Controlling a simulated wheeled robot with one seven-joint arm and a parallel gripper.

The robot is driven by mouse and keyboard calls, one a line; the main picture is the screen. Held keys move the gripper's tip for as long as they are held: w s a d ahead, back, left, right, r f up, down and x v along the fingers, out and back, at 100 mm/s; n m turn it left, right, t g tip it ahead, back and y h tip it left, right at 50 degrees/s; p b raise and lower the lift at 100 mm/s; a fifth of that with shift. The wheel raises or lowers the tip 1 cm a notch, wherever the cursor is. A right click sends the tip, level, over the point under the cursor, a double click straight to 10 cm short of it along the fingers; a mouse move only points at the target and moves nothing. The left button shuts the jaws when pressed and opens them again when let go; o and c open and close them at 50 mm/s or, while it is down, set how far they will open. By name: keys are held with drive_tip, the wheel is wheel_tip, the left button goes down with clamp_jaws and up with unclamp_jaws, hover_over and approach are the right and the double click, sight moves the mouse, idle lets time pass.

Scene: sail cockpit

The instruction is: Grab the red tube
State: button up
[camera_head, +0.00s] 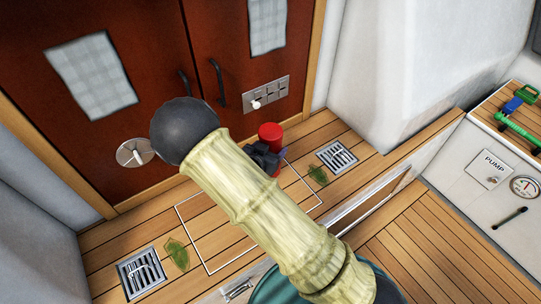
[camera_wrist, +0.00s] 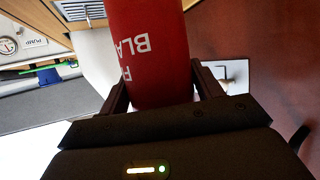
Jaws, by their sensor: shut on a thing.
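The red tube (camera_head: 270,132) shows in the head view beyond my arm, near the foot of the dark red doors. Its flat round top is visible and its lower part is mostly hidden by my gripper (camera_head: 263,158). In the wrist view the red tube (camera_wrist: 150,45) bears white lettering, partly readable as "BLA". It lies between the two dark fingers of my gripper (camera_wrist: 160,88), which is shut on it. I cannot tell whether the tube touches the deck.
Dark red doors (camera_head: 150,70) with handles stand behind. A switch panel (camera_head: 266,93) is on the right door. Floor grates (camera_head: 338,156) (camera_head: 141,272) and green leaves (camera_head: 177,254) (camera_head: 318,175) lie around a white-outlined deck rectangle (camera_head: 205,237). A pump panel (camera_head: 492,168) is at right.

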wheel_tip(320, 180, up, 3)
drive_tip(key=shift+r, duration=0.15)
idle(0.5)
